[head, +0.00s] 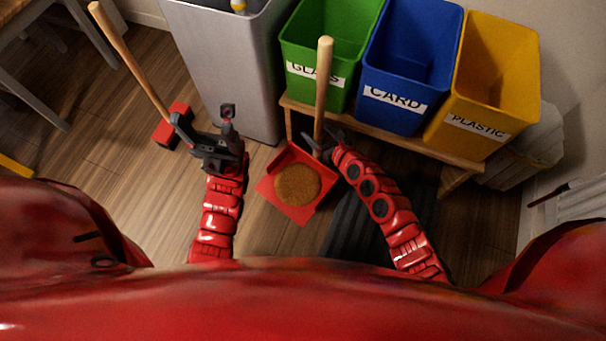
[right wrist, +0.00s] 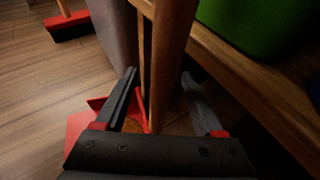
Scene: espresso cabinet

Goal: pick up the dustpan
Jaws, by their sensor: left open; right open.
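The red dustpan (head: 303,214) lies on the wood floor in front of the bin bench, with a flat round brown patch (head: 297,184) in its pan. Its long wooden handle (head: 324,85) stands upright. My right gripper (head: 321,148) is open low on the handle. In the right wrist view the handle (right wrist: 172,55) passes between the spread fingers, with gaps at the sides; part of the red pan (right wrist: 88,124) shows below. My left gripper (head: 205,125) is open and empty, beside the broom's red head (head: 166,131), left of the dustpan.
The broom's handle (head: 130,60) leans up left. A grey bin (head: 230,75) stands behind my left gripper. Green (head: 325,45), blue (head: 405,65) and yellow (head: 490,90) bins sit on a wooden bench (head: 385,125). Its edge is close to my right gripper.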

